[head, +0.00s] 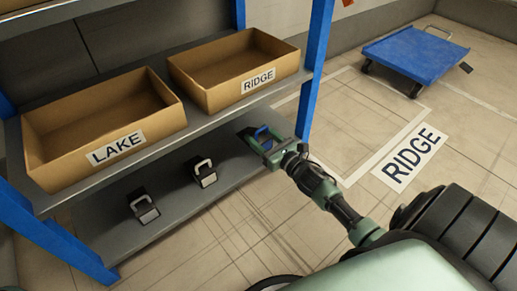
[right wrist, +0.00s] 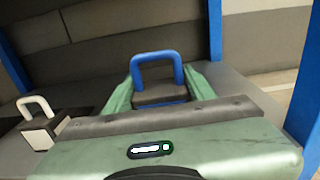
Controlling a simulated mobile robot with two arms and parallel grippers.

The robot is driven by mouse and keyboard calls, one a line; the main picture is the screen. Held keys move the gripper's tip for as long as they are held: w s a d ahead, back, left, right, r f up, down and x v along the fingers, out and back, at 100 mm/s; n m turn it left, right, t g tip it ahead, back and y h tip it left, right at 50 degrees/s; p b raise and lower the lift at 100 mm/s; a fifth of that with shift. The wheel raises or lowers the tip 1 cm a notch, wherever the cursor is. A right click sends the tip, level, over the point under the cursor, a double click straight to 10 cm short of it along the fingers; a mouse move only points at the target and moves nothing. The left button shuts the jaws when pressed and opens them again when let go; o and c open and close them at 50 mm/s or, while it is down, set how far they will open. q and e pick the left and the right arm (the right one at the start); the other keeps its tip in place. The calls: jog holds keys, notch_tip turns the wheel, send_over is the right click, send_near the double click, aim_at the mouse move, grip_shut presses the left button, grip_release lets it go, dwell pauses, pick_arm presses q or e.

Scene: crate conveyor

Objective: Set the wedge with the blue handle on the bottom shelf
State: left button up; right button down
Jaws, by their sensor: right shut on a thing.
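The wedge with the blue handle (head: 263,131) is between the fingers of my right gripper (head: 258,138), at the right end of the bottom shelf (head: 175,222). In the right wrist view its blue handle (right wrist: 157,57) stands upright and its dark body sits between the two green fingers (right wrist: 160,88). The gripper is shut on it. The wedge is over or on the shelf surface; I cannot tell whether its underside touches. My left gripper is not in view.
Two wedges with white handles (head: 145,207) (head: 204,173) stand on the bottom shelf to the left. Above are the LAKE box (head: 60,162) and RIDGE box (head: 215,92). A blue post (head: 313,70) is close right of my gripper. A blue cart (head: 415,54) stands farther back.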

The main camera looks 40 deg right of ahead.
notch_tip(320, 180, down, 3)
jog(key=shift+f+b, duration=0.2)
jog(key=shift+b, duration=1.05)
jog(key=shift+r, duration=0.1)
jog(key=c, duration=0.5)
grip_release()
